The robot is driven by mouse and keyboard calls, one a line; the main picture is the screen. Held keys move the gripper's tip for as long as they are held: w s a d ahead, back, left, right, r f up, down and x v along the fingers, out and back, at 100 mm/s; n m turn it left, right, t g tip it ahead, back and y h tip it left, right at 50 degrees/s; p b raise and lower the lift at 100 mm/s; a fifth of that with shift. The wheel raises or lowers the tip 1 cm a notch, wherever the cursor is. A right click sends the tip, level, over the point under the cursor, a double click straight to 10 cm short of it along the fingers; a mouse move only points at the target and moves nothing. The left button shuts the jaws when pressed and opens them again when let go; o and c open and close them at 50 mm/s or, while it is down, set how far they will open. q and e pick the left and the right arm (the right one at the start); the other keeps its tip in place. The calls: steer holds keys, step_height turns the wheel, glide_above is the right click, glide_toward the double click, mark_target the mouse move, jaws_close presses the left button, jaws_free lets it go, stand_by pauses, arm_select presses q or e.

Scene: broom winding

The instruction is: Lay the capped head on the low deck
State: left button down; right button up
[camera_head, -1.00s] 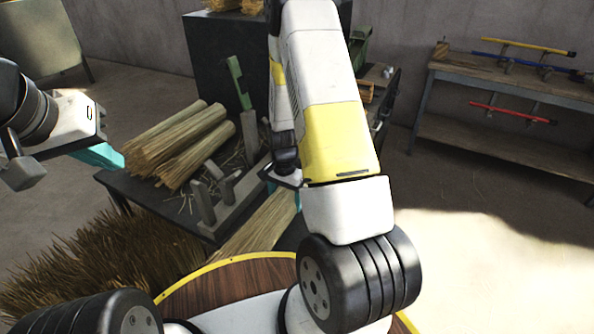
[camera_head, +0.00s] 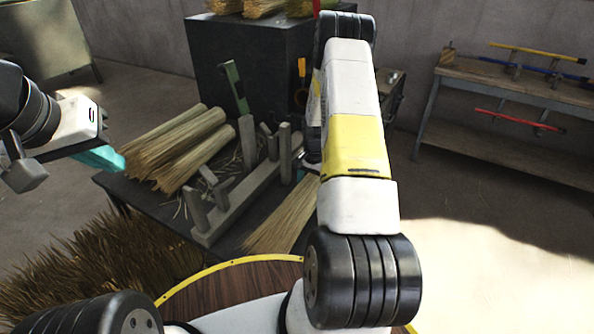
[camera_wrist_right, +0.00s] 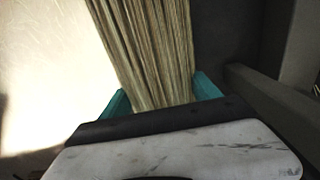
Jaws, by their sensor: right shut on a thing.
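A straw broom head (camera_head: 285,215) shows in the head view beside my right arm, its loose ends toward me at the dark low deck's (camera_head: 150,201) right part. Its upper end is hidden behind the arm, and I see no cap. In the right wrist view the straw (camera_wrist_right: 150,50) lies between the teal fingers of my right gripper (camera_wrist_right: 160,95), which is shut on it. Whether the head touches the deck I cannot tell. My left gripper (camera_head: 100,157) is at the left, short of the straw bundles; its finger gap does not show.
Several straw bundles (camera_head: 175,148) lie on the deck's left. A grey fixture with upright posts (camera_head: 235,203) stands beside the broom head. A dark block (camera_head: 240,75) rises behind. Loose bristles (camera_head: 90,255) fill the front left. A rack (camera_head: 500,90) with coloured handles stands right.

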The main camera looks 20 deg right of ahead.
steer(key=shift+f, duration=0.3)
steer(key=o, duration=1.8)
steer(key=shift+f, duration=0.15)
steer(key=shift+c, duration=0.2)
step_height(320, 180, up, 12)
steer(key=shift+f, duration=0.1)
steer(key=s+a+r+n+t, duration=0.1)
steer(key=s+a+r, duration=0.2)
steer(key=r, duration=0.5)
steer(key=s+a+r+n+t, duration=0.1)
steer(key=s+a+r+n, duration=0.15)
steer(key=r, duration=0.55)
steer(key=s+a+r+n+t, duration=0.1)
steer(key=s+a+r, duration=0.25)
steer(key=r, duration=0.35)
steer(key=s+a+r+n+t+y, duration=0.1)
steer(key=s+a+r, duration=0.3)
steer(key=s, duration=0.4)
steer(key=s+a+r+n+t+y, duration=0.1)
steer(key=s+a+r+n, duration=0.3)
steer(key=s, duration=0.5)
steer(key=shift+s+r+n+t, duration=0.3)
steer(key=shift+n+t, duration=0.05)
steer(key=shift+t, duration=0.25)
